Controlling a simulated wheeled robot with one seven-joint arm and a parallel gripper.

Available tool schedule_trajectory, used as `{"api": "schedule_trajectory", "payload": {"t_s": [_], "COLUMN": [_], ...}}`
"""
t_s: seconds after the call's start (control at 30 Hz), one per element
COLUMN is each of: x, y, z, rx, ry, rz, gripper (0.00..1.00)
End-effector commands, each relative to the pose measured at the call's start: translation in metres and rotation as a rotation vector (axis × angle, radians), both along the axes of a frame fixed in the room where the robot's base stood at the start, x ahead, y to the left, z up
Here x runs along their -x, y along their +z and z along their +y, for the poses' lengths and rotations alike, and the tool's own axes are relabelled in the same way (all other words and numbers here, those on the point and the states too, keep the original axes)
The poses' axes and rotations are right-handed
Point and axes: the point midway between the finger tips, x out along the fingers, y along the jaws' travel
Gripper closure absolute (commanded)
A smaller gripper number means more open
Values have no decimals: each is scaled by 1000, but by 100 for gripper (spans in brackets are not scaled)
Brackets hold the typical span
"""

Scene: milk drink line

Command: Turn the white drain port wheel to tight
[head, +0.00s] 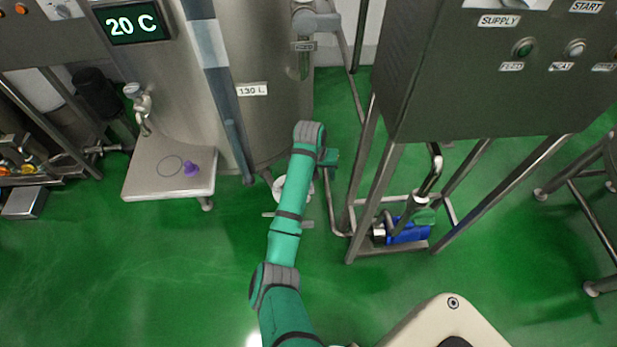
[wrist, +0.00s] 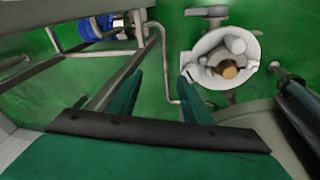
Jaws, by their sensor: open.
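The white drain port wheel (wrist: 204,48) shows in the wrist view at the upper right, a round white ring with a tan hub (wrist: 229,69) at its middle. In the head view only a piece of the white wheel (head: 278,187) shows low beside the tank, the rest hidden behind my arm. My gripper (wrist: 162,77) is open and empty in the wrist view, its two green fingers apart. The wheel lies to the right of the fingers and beyond them, not between them. In the head view my gripper (head: 331,158) is mostly hidden by my wrist.
The steel tank (head: 262,120) stands behind my arm. The supply cabinet's frame legs (head: 370,200) and a blue pump (head: 408,232) stand to the right. A steel shelf (head: 150,180) with a purple piece (head: 191,168) is at the left. Green floor is clear in front.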

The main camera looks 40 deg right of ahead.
Motion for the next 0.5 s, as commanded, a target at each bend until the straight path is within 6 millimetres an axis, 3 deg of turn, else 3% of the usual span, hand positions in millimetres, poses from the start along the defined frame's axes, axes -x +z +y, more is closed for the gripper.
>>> {"api": "schedule_trajectory", "payload": {"t_s": [0.1,0.23,0.37,0.5], "x": [-21,-33,-39,-39], "y": [27,47,58,52], "z": [11,22,28,30], "rx": [-106,-187,-228,-241], "ry": [-25,-36,-38,-40], "rz": [6,17,22,26], "gripper": [56,56,56,56]}}
